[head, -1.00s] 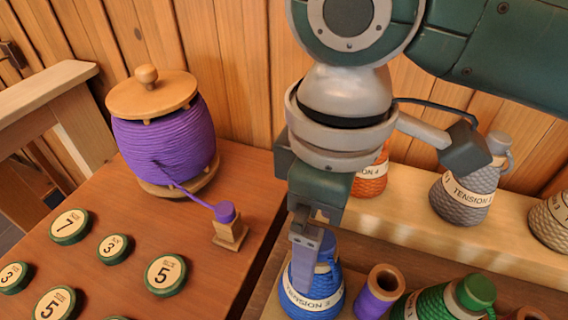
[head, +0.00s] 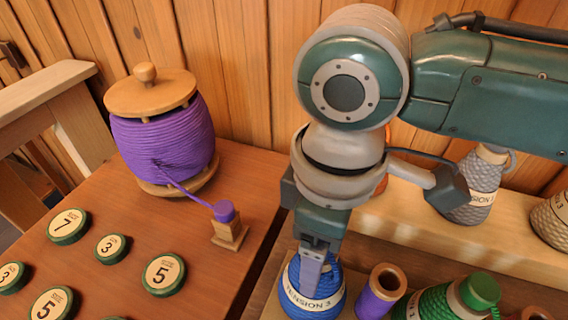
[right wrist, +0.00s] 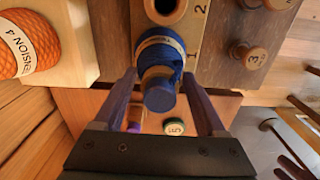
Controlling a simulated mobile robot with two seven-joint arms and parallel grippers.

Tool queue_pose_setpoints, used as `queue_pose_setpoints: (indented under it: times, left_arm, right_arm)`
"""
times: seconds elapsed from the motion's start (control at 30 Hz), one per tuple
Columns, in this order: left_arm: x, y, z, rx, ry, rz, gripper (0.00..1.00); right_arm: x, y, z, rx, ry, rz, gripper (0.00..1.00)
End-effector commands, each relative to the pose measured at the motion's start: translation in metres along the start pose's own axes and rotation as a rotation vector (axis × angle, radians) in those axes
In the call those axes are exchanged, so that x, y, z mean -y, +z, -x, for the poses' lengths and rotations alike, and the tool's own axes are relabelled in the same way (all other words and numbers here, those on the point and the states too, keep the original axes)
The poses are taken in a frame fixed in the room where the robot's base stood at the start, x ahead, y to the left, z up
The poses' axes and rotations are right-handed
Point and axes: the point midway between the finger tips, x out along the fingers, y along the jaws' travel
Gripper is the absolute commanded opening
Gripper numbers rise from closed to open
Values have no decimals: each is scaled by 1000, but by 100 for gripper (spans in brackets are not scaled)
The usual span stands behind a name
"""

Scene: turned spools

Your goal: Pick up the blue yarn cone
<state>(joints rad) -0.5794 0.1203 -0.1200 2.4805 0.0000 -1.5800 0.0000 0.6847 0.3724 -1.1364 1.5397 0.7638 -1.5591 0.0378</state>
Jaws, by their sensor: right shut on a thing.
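The blue yarn cone (head: 329,284) with a "TENSION 3" label stands at the bottom centre of the head view, on the wooden shelf beside the brown table. My right gripper (head: 312,272) reaches down over it and is shut on its upper part, hiding some of the cone. In the right wrist view the two fingers (right wrist: 163,84) lie on either side of the blue cone (right wrist: 160,52), with its blue cap between them. I cannot see any gap under the cone. My left gripper is not in view.
Grey cones (head: 472,190) stand on the raised shelf behind; an orange cone (right wrist: 28,42) shows in the wrist view. A lidded purple yarn jar (head: 163,140) stands on the left table.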

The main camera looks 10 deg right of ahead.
Motion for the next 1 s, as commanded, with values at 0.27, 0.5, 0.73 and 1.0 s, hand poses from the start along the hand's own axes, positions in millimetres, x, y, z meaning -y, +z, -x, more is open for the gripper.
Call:
queue_pose_setpoints:
  times: [0.27, 0.5, 0.73, 1.0]
  left_arm:
    - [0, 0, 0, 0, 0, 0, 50]
    - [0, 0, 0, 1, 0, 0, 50]
    - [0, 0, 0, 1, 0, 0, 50]
    - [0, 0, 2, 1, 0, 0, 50]
  right_arm:
    - [0, 0, 0, 0, 0, 0, 18]
    - [0, 0, 0, 0, 0, 0, 0]
    - [0, -1, 1, -2, 1, 0, 0]
    - [0, -1, 6, -2, 1, 0, 0]
